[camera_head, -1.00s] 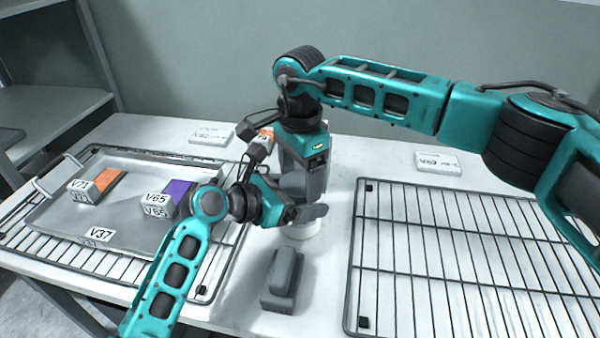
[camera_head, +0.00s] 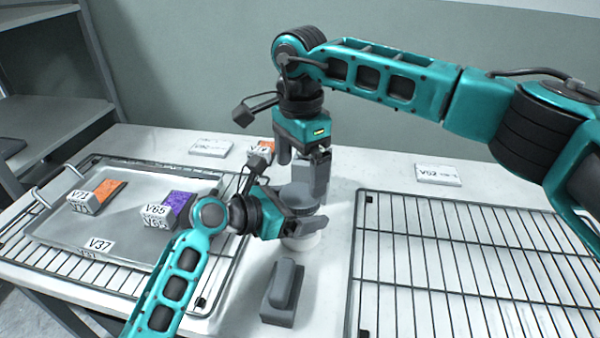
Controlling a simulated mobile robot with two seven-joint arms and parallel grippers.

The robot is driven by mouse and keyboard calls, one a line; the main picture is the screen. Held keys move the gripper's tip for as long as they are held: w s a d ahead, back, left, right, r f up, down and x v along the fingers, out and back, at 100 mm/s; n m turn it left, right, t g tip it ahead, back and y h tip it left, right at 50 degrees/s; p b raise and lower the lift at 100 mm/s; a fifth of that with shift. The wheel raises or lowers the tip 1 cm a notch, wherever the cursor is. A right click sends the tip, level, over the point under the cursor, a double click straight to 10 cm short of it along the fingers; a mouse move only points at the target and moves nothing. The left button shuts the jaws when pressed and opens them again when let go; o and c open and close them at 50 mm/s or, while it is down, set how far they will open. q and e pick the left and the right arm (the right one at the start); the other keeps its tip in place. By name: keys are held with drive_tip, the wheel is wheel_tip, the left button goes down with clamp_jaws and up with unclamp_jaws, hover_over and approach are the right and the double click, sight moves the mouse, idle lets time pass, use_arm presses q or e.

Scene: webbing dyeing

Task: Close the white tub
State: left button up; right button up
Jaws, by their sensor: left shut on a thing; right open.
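The white tub (camera_head: 303,243) stands on the table in the middle, and only its lower part shows clearly. My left gripper (camera_head: 302,222) is shut on the tub, with its grey fingers across the tub's side. A dark grey round piece (camera_head: 298,193), which looks like a lid, shows just above the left gripper; whether it is seated on the tub cannot be told. My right gripper (camera_head: 304,168) points down above this piece, open, with one finger to the left and one to the right.
A grey block with a rounded top (camera_head: 283,292) lies in front of the tub. A metal tray (camera_head: 130,238) with labelled orange and purple pieces sits on a rack at left. An empty wire rack (camera_head: 450,270) fills the right. White label cards (camera_head: 438,175) lie at the back.

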idle(0.3)
wheel_tip(320, 180, up, 12)
idle(0.4)
use_arm(q)
drive_tip(key=o, duration=1.7)
drive_tip(key=shift+o, duration=0.2)
drive_tip(key=p+v, duration=0.2)
drive_tip(key=v, duration=1.1)
use_arm(e)
drive_tip(key=shift+r, duration=0.9)
use_arm(q)
drive_tip(key=shift+w, duration=0.1)
